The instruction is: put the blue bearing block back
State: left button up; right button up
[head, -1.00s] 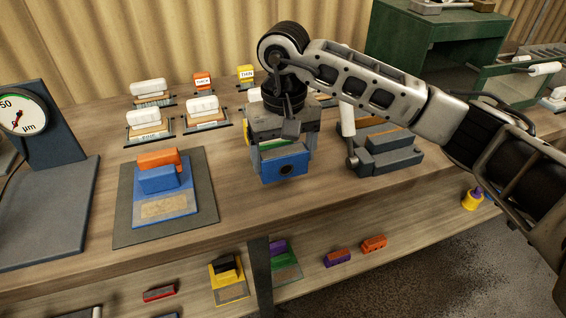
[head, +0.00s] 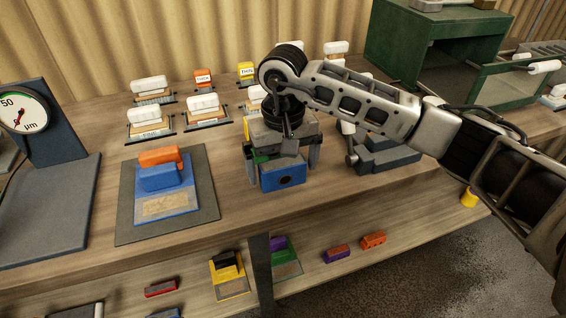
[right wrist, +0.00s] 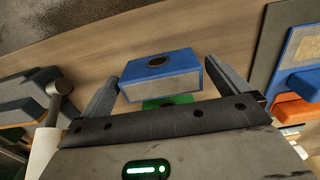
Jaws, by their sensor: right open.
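In the right wrist view, gaps show between the fingers and the block. A green piece (right wrist: 167,101) sits between the block and my palm, mostly hidden. My left gripper is not in view.
Left of the block, a dark mat (head: 207,205) bears a blue plate with blue and orange blocks. White-topped blocks (head: 202,103) stand in holders behind. Grey blocks (head: 388,155) are close on the right. A lower shelf (head: 330,275) holds several coloured pieces.

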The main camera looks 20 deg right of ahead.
aim_at(283, 164)
notch_tip(283, 164, up, 12)
jog(key=b, duration=0.1)
jog(key=shift+b, duration=0.3)
jog(key=shift+r, duration=0.1)
